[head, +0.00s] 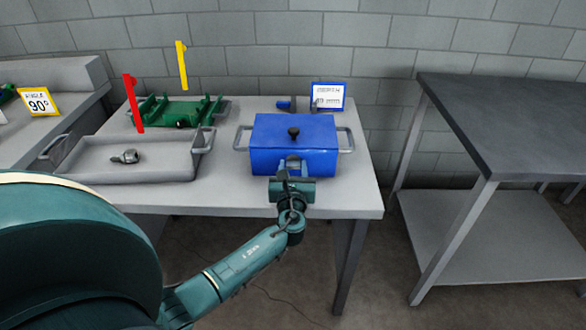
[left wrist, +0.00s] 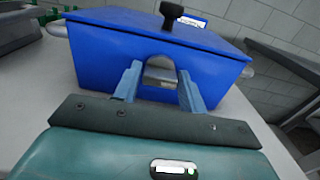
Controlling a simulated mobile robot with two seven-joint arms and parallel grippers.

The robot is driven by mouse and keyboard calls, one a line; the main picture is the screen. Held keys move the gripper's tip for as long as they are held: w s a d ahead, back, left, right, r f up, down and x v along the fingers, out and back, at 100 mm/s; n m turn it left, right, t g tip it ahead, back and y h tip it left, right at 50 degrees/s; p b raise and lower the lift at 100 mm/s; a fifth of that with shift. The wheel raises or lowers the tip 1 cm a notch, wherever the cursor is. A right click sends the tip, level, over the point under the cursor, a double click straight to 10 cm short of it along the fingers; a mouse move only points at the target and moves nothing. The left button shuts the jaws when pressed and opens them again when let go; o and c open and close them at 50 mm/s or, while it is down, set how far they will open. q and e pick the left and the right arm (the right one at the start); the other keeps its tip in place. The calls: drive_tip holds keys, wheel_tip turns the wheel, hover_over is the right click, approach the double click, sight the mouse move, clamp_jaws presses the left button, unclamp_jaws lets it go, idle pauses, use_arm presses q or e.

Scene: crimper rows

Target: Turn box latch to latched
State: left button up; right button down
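The blue box (head: 270,135) stands on the light table with its lid down, a black knob on top and a grey handle at each side. Its front face fills much of the left wrist view (left wrist: 100,62). A greyish latch part (left wrist: 160,74) shows low on the front face, in a dark arched outline. My left gripper (head: 291,167) is at the front of the box. In the left wrist view its two fingers (left wrist: 160,88) are spread, one on each side of the latch part. I cannot tell whether they touch it. My right gripper is not in view.
A grey tray (head: 90,172) with a small metal part (head: 126,157) lies left of the box. A green fixture (head: 172,112) is behind it, near red and yellow upright markers. A small sign (head: 328,95) stands behind the box. A dark-topped table (head: 510,120) is at right.

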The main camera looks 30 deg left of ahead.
use_arm(q)
drive_tip(key=c, duration=0.6)
drive_tip(key=shift+o, duration=0.2)
